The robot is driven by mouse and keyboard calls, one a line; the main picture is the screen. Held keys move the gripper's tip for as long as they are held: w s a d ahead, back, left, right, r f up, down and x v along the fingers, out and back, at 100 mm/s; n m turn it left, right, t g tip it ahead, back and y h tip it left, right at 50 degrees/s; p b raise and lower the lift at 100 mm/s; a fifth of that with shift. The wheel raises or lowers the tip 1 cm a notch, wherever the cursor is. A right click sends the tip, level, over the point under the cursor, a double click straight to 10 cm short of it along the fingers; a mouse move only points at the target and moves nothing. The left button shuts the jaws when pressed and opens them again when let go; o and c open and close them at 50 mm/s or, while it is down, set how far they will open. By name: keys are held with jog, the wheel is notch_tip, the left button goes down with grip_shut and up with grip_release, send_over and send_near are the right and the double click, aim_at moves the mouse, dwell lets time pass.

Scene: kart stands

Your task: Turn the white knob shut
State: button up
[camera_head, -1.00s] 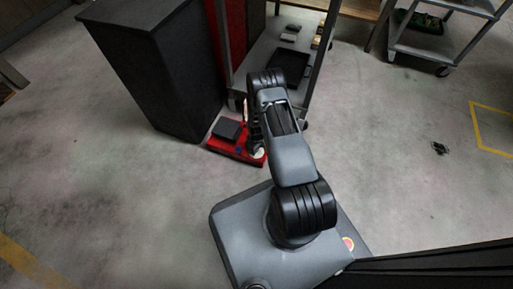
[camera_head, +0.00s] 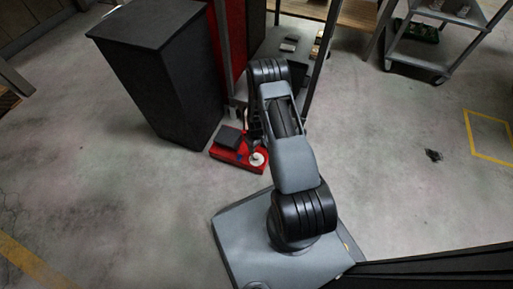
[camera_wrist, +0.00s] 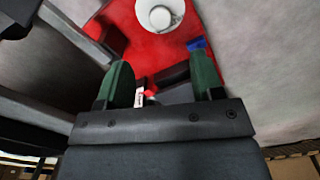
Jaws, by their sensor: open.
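The white knob (camera_wrist: 160,14) is round and sits on a red base (camera_wrist: 140,45) at the top of the wrist view. In the head view the white knob (camera_head: 257,159) is at the right end of the red base (camera_head: 227,153), which lies on the floor. My gripper (camera_wrist: 162,82) shows two green fingers, wide apart with nothing held between them. The knob lies beyond the fingertips, apart from them. In the head view my arm hides most of the gripper, above and beside the red base.
A dark block (camera_head: 228,138) is on the red base, and a small blue part (camera_wrist: 196,44) is beside the knob. A tall black cabinet (camera_head: 165,75) stands close on the left, and a shelf cart (camera_head: 285,60) behind.

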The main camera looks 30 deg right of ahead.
jog(key=shift+r+p, duration=0.4)
jog(key=shift+r, duration=1.1)
